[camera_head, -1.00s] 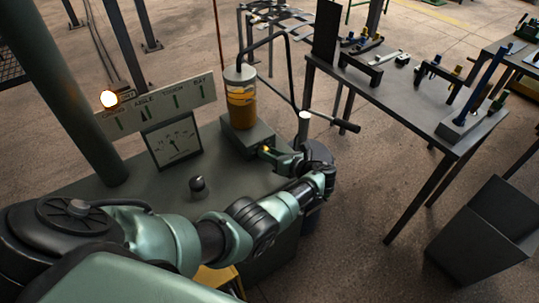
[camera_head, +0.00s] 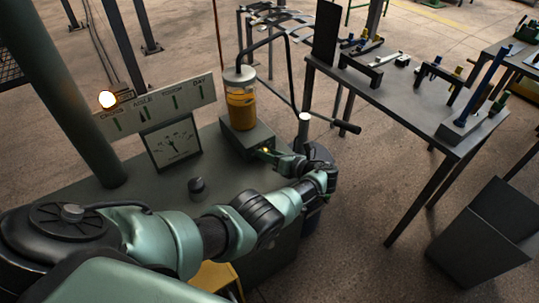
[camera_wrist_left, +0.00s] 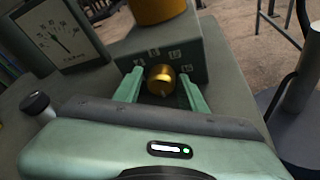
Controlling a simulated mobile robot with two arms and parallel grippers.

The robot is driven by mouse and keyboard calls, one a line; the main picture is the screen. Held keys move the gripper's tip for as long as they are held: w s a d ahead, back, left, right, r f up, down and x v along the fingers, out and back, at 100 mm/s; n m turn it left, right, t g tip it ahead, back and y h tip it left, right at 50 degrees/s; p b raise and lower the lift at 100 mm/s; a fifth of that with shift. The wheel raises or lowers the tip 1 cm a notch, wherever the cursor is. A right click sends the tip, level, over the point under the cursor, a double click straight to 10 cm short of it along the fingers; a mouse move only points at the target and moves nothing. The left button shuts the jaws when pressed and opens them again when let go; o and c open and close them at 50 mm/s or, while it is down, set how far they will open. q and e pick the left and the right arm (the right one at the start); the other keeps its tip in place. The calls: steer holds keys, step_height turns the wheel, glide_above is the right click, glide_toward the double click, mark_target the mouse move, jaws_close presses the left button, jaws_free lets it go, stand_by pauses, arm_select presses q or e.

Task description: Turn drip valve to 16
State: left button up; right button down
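The drip valve is a round brass knob (camera_wrist_left: 161,80) on the face of a grey box (camera_head: 246,138). In the head view the knob (camera_head: 266,150) is a small yellow spot. Several small number plates (camera_wrist_left: 174,54) arc around it; I cannot read them surely. A glass reservoir (camera_head: 240,105) of amber oil stands on the box. My left gripper (camera_wrist_left: 164,88) has its green fingers apart, one on each side of the knob, with a gap visible on both sides. My right gripper is not in view.
A dial gauge (camera_head: 172,144) and a black knob (camera_head: 197,188) are on the bench left of the box. A dark table (camera_head: 400,105) with tools is to the right.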

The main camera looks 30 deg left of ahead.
arm_select(q)
steer(key=shift+f, duration=0.1)
steer(key=v, duration=0.8)
steer(key=shift+p, duration=0.3)
steer(key=shift+a, duration=0.1)
